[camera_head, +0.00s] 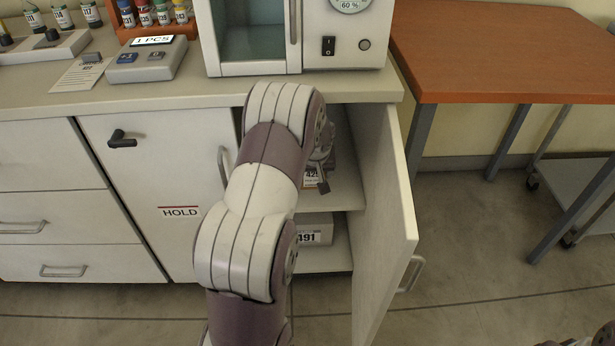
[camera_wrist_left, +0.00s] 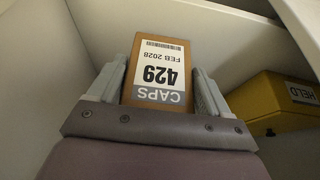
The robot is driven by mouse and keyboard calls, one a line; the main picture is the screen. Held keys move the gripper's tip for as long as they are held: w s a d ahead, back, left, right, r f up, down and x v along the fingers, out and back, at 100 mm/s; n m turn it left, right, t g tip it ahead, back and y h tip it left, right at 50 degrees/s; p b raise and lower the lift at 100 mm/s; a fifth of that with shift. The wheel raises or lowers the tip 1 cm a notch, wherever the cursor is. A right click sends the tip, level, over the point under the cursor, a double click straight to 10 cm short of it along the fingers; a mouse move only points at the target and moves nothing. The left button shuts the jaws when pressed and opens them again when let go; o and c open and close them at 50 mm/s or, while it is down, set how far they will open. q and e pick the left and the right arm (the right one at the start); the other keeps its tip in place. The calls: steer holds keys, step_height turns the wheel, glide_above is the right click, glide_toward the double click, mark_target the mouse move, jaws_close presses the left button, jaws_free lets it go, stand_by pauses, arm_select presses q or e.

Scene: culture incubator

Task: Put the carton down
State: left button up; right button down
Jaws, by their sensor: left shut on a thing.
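The carton (camera_wrist_left: 158,62) is a brown box with a white and grey label reading 429, CAPS and FEB 2028, upside down in the left wrist view. My left gripper (camera_wrist_left: 160,75) has a finger on each side of it and is shut on it. In the head view my left gripper (camera_head: 319,166) reaches into the open cabinet at upper-shelf height. There, part of the label shows beside the arm, and the rest is hidden. I cannot tell whether the carton touches the shelf.
A yellow box (camera_wrist_left: 275,102) labelled HELD stands right of the carton in the wrist view. A box labelled 191 (camera_head: 316,232) sits on the lower shelf. The open cabinet door (camera_head: 387,215) bounds the right side. An incubator (camera_head: 335,50) stands on the counter above.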

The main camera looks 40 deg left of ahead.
arm_select(q)
steer(key=shift+w+a+f, duration=0.3)
steer(key=shift+w, duration=0.15)
steer(key=shift+w+a+f, duration=0.3)
steer(key=shift+w, duration=0.15)
step_height(320, 180, down, 4)
steer(key=shift+w+f+b, duration=0.1)
steer(key=shift+f+b, duration=0.05)
steer(key=shift+b, duration=1.1)
steer(key=o, duration=1.1)
steer(key=shift+r+p, duration=0.3)
steer(key=shift+r, duration=0.1)
steer(key=p+v, duration=0.2)
steer(key=v, duration=0.5)
